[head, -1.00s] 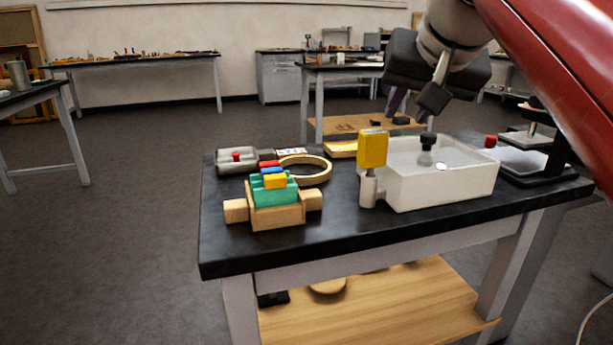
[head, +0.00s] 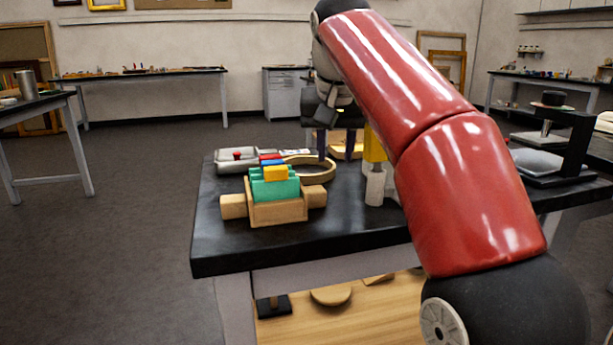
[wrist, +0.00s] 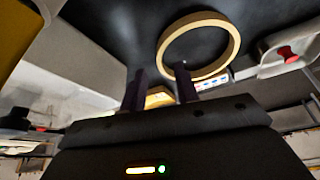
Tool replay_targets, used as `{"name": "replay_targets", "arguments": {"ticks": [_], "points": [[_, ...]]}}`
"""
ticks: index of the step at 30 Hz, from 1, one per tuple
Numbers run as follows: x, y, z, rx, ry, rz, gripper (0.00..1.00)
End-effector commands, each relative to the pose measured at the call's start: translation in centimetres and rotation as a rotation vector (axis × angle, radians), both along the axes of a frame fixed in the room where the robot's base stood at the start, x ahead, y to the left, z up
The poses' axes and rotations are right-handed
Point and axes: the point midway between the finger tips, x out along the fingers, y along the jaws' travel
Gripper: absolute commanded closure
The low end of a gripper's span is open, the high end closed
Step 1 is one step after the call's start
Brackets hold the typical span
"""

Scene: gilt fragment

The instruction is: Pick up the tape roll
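The tape roll, a tan ring (head: 322,177), lies flat on the black bench in the head view, just behind a wooden holder with coloured blocks. It also shows in the wrist view as a full ring (wrist: 228,62), upper right of centre. My gripper (head: 336,153) hangs over the back of the bench, by the ring's far right side. Its two dark fingers stand apart with nothing visible between them. In the wrist view the fingers (wrist: 161,88) show below the ring, the right one near its lower rim. I cannot tell whether that finger touches it.
The wooden holder (head: 277,210) stands in front of the ring, and a grey box with a red knob (head: 236,160) behind left. A yellow-topped white holder (head: 375,187) stands right.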

Motion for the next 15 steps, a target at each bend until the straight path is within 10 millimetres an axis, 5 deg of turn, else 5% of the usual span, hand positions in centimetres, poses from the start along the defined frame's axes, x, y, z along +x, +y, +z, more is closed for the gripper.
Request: {"name": "replay_targets", "arguments": {"ticks": [3,11,15], "points": [[0.7,-0.1,-2.0,0.0,0.001,0.0,0.69],[0.9,-0.1,-2.1,0.0,0.0,0.0,0.69],[0.9,-0.1,-2.1,0.0,-0.001,0.0,0.86]]}}
